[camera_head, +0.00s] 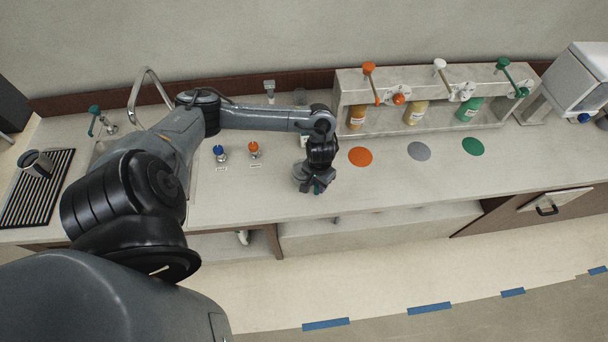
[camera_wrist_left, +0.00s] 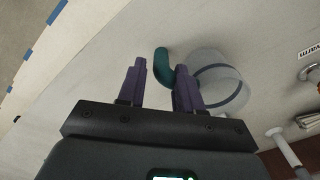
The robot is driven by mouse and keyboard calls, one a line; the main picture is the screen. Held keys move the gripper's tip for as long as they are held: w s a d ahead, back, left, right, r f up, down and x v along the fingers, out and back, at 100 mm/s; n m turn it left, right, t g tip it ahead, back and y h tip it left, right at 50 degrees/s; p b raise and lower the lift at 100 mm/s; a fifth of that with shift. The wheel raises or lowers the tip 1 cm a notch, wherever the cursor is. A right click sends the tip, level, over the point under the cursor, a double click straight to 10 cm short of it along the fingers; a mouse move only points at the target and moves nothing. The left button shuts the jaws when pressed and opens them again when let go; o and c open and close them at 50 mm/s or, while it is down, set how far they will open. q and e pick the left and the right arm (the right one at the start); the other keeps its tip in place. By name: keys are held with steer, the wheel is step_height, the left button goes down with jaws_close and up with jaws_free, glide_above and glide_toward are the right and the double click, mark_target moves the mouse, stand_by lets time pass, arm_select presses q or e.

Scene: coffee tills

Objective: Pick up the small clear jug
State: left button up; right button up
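The small clear jug (camera_wrist_left: 222,82) lies close by my left gripper in the left wrist view, just right of the right finger, with its teal handle (camera_wrist_left: 161,66) between the two fingertips. My left gripper (camera_wrist_left: 158,70) is open, its purple fingers apart on either side of the handle; I cannot tell if either finger touches it. In the head view my left gripper (camera_head: 314,186) is low over the counter, and it hides nearly all of the jug. My right gripper is not in view.
Orange, grey and green discs (camera_head: 419,151) lie on the counter right of the gripper, before a dispenser shelf (camera_head: 345,88) with bottles. A blue knob (camera_head: 219,152) and an orange knob (camera_head: 254,149) stand left. A metal cup (camera_head: 37,163) stands on a slatted rack (camera_head: 30,205).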

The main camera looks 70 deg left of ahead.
mark_target(317, 189)
arm_select(q)
steer(key=shift+a+f, duration=0.1)
steer(key=shift+f, duration=2.4)
jaws_close()
